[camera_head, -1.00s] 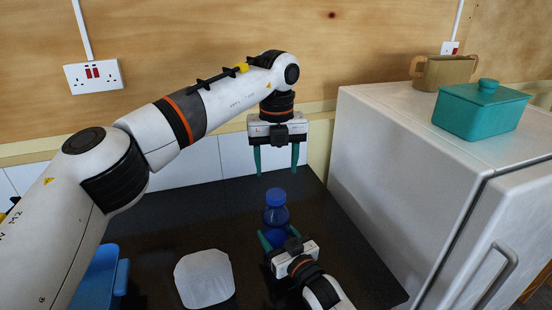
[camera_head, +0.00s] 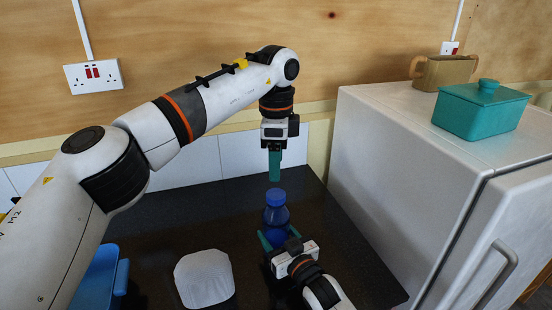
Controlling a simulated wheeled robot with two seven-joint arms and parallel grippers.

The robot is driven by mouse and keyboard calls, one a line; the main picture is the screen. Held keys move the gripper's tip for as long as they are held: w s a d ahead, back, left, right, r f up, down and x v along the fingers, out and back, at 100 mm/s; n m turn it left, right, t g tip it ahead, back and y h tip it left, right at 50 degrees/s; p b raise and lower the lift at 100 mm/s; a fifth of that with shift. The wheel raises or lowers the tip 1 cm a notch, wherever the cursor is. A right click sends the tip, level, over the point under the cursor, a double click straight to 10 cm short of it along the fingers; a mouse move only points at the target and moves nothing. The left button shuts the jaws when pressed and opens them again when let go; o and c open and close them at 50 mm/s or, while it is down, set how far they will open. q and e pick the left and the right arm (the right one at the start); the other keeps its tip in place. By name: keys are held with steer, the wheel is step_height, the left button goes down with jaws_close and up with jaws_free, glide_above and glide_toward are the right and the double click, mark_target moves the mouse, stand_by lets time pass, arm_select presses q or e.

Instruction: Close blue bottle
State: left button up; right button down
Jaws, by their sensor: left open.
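The blue bottle (camera_head: 276,216) stands upright on the dark worktop, with a blue cap (camera_head: 276,197) on its top. My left gripper (camera_head: 274,178) points straight down just above the cap, apart from it. It is turned side-on, so one green finger hides the other; it is open and empty. My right gripper (camera_head: 278,240) reaches in from the lower right, its green fingers on either side of the bottle's lower body. Whether they press on it is hard to see, but they look closed around it. How tightly the cap sits cannot be told.
A white rounded object (camera_head: 204,278) lies on the worktop (camera_head: 170,242) left of the bottle. A blue item (camera_head: 100,280) is at the lower left. A white fridge (camera_head: 400,150) stands close on the right, with a teal lidded box (camera_head: 480,112) and brown pot (camera_head: 442,73) on top.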

mark_target(276, 194)
arm_select(q)
steer(key=shift+f, duration=0.1)
steer(key=shift+f, duration=3.95)
steer(key=shift+c, duration=0.3)
